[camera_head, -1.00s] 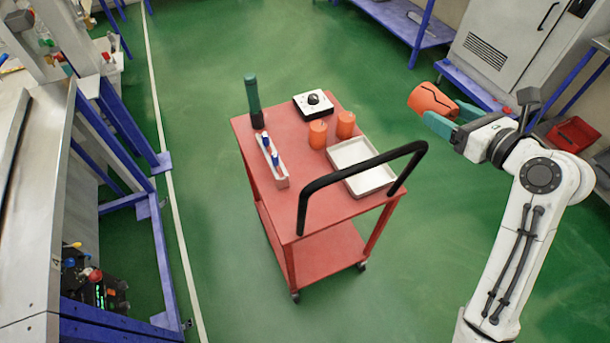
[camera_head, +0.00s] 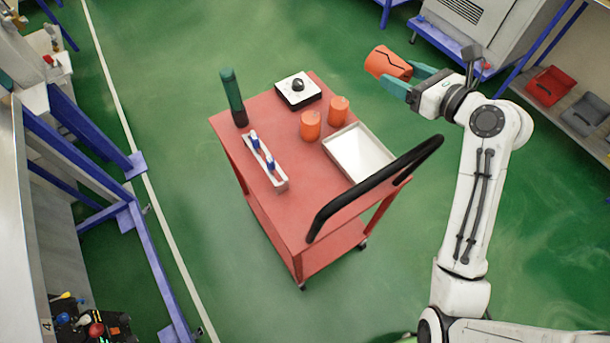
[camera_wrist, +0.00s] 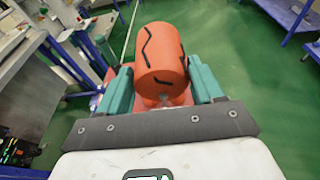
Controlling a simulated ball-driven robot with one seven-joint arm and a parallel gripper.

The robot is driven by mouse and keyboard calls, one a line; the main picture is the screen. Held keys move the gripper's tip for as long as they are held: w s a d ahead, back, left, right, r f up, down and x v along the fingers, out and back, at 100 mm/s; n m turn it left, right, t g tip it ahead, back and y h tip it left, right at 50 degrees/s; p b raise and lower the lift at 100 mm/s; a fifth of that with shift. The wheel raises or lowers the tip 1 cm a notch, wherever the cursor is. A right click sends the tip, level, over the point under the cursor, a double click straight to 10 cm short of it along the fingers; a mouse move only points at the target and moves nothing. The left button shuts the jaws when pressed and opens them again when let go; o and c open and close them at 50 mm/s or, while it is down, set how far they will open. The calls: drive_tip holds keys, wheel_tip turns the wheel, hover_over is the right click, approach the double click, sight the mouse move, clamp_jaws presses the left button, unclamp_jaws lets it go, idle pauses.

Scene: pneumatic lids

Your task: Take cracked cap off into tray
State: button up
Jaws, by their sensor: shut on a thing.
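The cracked cap (camera_head: 388,63) is an orange cylinder with a dark jagged line. My gripper (camera_head: 404,80) is shut on it with teal fingers, and holds it in the air to the right of the red cart, lying tilted. In the wrist view the cracked cap (camera_wrist: 162,58) sits between the two teal fingers, with several black crack lines showing. The white tray (camera_head: 388,150) lies empty on the right of the cart top, partly crossed by the black handle. My gripper is above and to the right of the tray, apart from it.
On the red cart (camera_head: 260,205) stand two orange caps (camera_head: 311,126), a white box with a black knob (camera_head: 297,90), a dark green bottle-like tool (camera_head: 232,95) and a rack with blue pieces (camera_head: 268,160). The black handle (camera_head: 375,187) rises at the cart's near right. Green floor is free around it.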

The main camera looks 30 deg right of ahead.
drive_tip(key=shift+f, duration=1.05)
drive_tip(key=o, duration=1.1)
drive_tip(key=shift+o, duration=0.2)
drive_tip(key=shift+s, duration=0.1)
drive_tip(key=b+v, duration=0.1)
drive_tip(key=v, duration=0.9)
drive_tip(key=shift+s+r+b, duration=0.15)
drive_tip(key=shift+s+b, duration=0.2)
drive_tip(key=shift+d, duration=0.1)
